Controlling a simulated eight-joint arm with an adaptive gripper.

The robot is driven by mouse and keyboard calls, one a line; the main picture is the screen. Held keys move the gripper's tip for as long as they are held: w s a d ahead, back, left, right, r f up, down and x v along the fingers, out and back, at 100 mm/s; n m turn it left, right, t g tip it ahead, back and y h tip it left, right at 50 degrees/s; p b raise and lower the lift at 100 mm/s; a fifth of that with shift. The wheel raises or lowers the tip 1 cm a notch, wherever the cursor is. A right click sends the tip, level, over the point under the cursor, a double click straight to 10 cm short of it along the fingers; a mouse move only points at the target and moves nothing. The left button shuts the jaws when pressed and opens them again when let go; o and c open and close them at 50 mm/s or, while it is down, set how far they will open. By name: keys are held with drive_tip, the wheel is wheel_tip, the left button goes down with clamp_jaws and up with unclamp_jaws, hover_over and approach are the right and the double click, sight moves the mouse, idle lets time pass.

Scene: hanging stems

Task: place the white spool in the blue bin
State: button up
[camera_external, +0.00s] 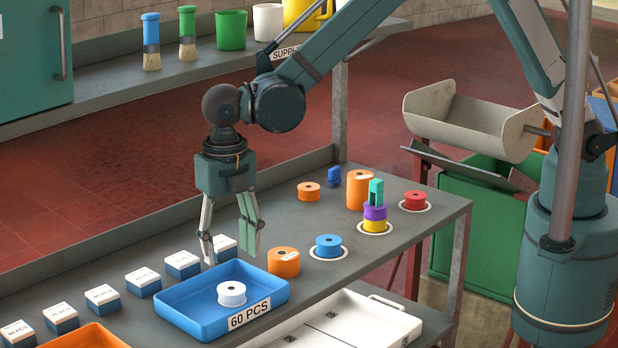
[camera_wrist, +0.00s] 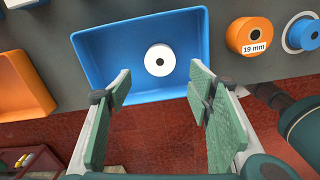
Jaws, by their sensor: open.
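The white spool (camera_external: 231,293) lies flat inside the blue bin (camera_external: 187,317), on its floor, with its dark centre hole facing up. The bin is a shallow tray with a "60 PCS" label on its front. In the wrist view the spool (camera_wrist: 160,60) lies near the middle of the blue bin (camera_wrist: 95,45), apart from its walls. My gripper (camera_external: 230,258) is open and empty, fingers pointing down, above the table at the bin's back side. In the wrist view my gripper (camera_wrist: 158,95) has its fingers spread wide, with nothing between them.
An orange spool (camera_external: 284,262) stands close to the bin's right end, with a blue spool (camera_external: 328,246) beyond it. Several white-and-blue boxes (camera_external: 142,281) line the table's back left. An orange bin (camera_external: 88,338) is at the front left. A white tray (camera_external: 350,325) lies in front of the blue bin.

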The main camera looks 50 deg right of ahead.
drive_tip(key=shift+r, duration=1.5)
drive_tip(key=w+d+r+m+t+y+b, duration=0.1)
drive_tip(key=w+d+r+m+b, duration=0.1)
drive_tip(key=w+d+r+m, duration=0.45)
drive_tip(key=w+d+r+m+t+y+b, duration=0.2)
drive_tip(key=w+d+r+m, duration=0.15)
drive_tip(key=d, duration=0.55)
drive_tip(key=d+r+m+t+b, duration=0.1)
drive_tip(key=d+r+m, duration=0.15)
drive_tip(key=d, duration=0.55)
drive_tip(key=d+r+m+b, duration=0.15)
drive_tip(key=d+m, duration=0.25)
drive_tip(key=d, duration=0.4)
drive_tip(key=s+d+f+m+t+h+b, duration=0.1)
drive_tip(key=s+d+m, duration=0.4)
drive_tip(key=d, duration=0.8)
drive_tip(key=s+d+f+m+t+h+b, duration=0.1)
drive_tip(key=s+d+m, duration=0.4)
drive_tip(key=d, duration=0.7)
drive_tip(key=s+d+f+m+t+h+b, duration=0.1)
drive_tip(key=s+d+m, duration=0.4)
drive_tip(key=d, duration=0.8)
drive_tip(key=shift+s+d+f+m+b, duration=0.2)
drive_tip(key=shift+d+f+m+b, duration=0.15)
drive_tip(key=shift+f+m, duration=0.7)
